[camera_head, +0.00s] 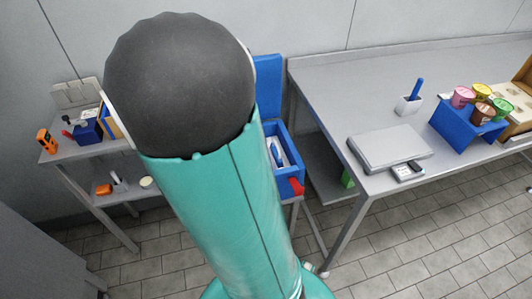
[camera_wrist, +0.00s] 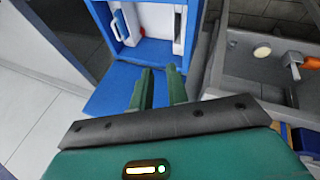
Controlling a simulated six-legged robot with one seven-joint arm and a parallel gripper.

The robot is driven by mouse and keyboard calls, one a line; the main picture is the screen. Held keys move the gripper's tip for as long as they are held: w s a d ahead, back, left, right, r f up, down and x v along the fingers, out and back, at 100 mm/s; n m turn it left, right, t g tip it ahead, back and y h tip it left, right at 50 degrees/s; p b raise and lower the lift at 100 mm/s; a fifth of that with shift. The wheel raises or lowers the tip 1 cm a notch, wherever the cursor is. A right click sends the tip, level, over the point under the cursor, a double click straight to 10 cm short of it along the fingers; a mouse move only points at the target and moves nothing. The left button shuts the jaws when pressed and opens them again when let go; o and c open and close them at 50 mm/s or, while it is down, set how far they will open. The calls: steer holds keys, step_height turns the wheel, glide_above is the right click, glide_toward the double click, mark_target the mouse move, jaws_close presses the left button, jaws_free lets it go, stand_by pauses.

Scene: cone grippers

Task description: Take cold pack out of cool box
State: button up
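The blue cool box (camera_head: 291,166) stands open left of the steel table, with its lid (camera_head: 268,85) raised. In the wrist view the box (camera_wrist: 104,22) is at the top, and the blue lid (camera_wrist: 105,95) is below it. Inside is a pale interior with a small blue item (camera_head: 275,153), which also shows in the wrist view (camera_wrist: 121,25); I cannot tell for sure whether it is the cold pack. My gripper (camera_wrist: 159,72) is open, its green fingers apart and empty over the lid side. In the head view my arm hides the gripper and part of the box.
A small cart (camera_head: 70,152) stands at left. Tiled floor (camera_head: 400,240) lies clear in front.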

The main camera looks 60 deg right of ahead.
steer(key=d+f+m+g+h, duration=0.1)
steer(key=d+f+g+h, duration=0.2)
steer(key=d+f, duration=0.8)
steer(key=g+h, duration=0.1)
steer(key=h, duration=0.1)
glide_toward(276, 145)
steer(key=shift+n, duration=0.4)
steer(key=x, duration=1)
steer(key=shift+d+f, duration=0.2)
steer(key=shift+f, duration=0.1)
jaws_close()
steer(key=shift+r, duration=0.1)
